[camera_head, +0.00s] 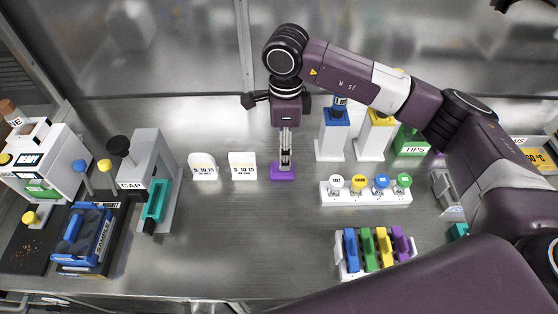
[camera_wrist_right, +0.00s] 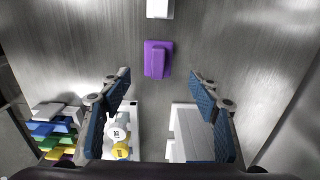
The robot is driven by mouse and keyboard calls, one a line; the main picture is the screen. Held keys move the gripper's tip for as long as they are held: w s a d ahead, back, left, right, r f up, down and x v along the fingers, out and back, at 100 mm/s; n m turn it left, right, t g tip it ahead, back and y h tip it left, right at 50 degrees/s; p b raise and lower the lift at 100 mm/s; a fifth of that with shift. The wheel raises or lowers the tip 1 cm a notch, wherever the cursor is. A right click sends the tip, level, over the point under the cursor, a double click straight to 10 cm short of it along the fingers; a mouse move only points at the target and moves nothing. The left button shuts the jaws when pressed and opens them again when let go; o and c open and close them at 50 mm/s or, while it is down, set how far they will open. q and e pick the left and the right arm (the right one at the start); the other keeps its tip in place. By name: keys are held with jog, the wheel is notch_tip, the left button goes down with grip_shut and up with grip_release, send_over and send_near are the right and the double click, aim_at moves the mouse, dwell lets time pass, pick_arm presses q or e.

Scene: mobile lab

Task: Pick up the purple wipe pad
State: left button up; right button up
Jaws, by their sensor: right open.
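The purple wipe pad (camera_head: 283,173) is a small purple block with a raised grip, lying on the steel bench near its middle. In the right wrist view the pad (camera_wrist_right: 157,59) lies beyond the fingertips, roughly midway between them, with nothing held. My right gripper (camera_head: 286,152) points down at the pad from above and partly overlaps it in the head view. Its blue-lined fingers (camera_wrist_right: 160,78) are spread apart. The exact height of the fingertips over the pad is hard to tell. My left gripper is not in view.
A white rack with several coloured-cap vials (camera_head: 366,197) stands right of the pad. White cards (camera_head: 242,166) stand to its left. Blue- and yellow-topped white stands (camera_head: 334,143) are behind right. A coloured-tool rack (camera_head: 344,263) is in front right. The bench in front of the pad is clear.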

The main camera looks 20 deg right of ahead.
jog(key=shift+s+f, duration=0.1)
jog(key=shift+f, duration=0.4)
jog(key=shift+s+a+f+p, duration=0.1)
jog(key=shift+f+p, duration=0.2)
jog(key=shift+f, duration=0.1)
jog(key=f, duration=0.2)
jog(key=f+p, duration=0.1)
jog(key=f, duration=0.1)
jog(key=shift+a+f, duration=0.2)
jog(key=shift+f, duration=0.25)
jog(key=c, duration=1.2)
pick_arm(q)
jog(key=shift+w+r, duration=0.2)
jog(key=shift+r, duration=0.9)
pick_arm(e)
jog(key=shift+o, duration=0.2)
jog(key=shift+r, duration=0.1)
